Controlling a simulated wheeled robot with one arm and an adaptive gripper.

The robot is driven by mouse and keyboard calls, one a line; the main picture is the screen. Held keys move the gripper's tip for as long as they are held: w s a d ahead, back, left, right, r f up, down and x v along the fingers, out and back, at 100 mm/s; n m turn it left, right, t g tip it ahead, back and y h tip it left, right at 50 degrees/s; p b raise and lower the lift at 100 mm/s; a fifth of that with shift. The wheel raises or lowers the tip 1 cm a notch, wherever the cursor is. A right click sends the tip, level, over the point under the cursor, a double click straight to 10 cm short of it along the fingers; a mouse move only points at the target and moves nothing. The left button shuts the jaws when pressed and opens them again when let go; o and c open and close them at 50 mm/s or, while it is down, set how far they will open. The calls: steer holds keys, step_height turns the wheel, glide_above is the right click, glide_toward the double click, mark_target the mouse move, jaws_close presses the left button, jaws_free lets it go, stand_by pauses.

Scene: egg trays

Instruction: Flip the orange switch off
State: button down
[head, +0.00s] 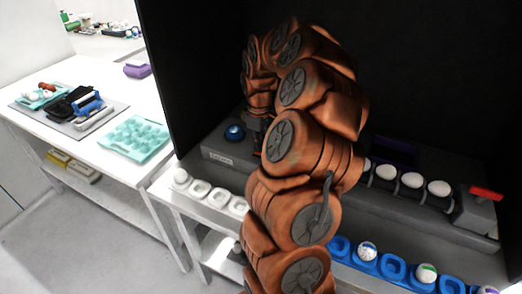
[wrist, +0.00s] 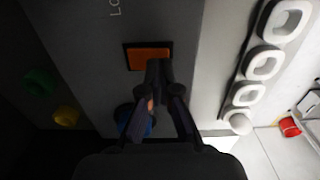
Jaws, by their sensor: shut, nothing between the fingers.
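The orange switch (wrist: 149,57) is a rectangular rocker in a dark frame on a grey panel in the wrist view. My gripper (wrist: 158,72) is shut and empty, with its fingertips at the lower right edge of the switch. I cannot tell whether they touch it. In the head view my orange arm hides the switch, and only part of my gripper shows at the grey machine's left end.
A blue button (head: 234,132) sits on the grey machine (head: 218,157). Green (wrist: 38,82) and yellow (wrist: 66,116) knobs show in the wrist view. A white egg tray (wrist: 264,65) lies beside the panel. A blue egg tray (head: 393,267) is in front right.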

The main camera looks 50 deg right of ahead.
mark_target(259, 152)
steer(key=shift+f+b, duration=0.45)
steer(key=shift+f, duration=0.35)
stand_by(0.4)
steer(key=shift+r, duration=0.1)
steer(key=shift+r+p, duration=0.8)
steer(key=shift+r, duration=2.65)
